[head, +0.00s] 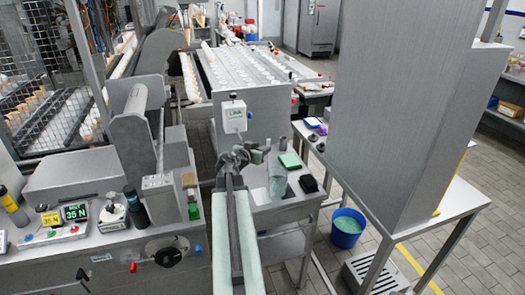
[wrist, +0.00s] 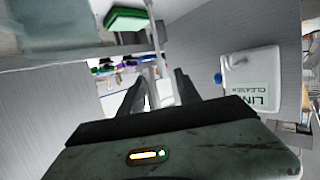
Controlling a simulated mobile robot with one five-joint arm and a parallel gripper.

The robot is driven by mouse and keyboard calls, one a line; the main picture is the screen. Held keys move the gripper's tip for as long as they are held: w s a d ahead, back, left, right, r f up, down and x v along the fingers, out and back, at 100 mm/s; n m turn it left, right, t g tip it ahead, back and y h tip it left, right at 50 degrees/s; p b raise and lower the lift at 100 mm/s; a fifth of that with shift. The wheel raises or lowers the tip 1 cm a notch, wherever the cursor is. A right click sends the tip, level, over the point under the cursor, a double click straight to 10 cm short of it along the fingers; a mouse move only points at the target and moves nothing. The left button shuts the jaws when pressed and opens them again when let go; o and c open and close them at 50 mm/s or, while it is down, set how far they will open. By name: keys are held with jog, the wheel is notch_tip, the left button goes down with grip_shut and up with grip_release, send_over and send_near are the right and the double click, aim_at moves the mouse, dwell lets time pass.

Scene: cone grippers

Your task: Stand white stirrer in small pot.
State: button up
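Nothing else is clearly the stirrer or the pot.
A white labelled container (wrist: 251,83) shows upside down in the wrist view. A left counter holds a scale display (head: 75,212) and bottles. A blue bucket (head: 347,228) stands on the floor.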

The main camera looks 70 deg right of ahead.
aim_at(268, 144)
jog(key=shift+b+x, duration=0.5)
jog(key=shift+x, duration=1.15)
jog(key=b+x, duration=0.1)
jog(key=x, duration=0.3)
jog(key=shift+w+d, duration=0.15)
jog(key=shift+d, duration=0.25)
jog(key=shift+a, duration=0.1)
grip_shut()
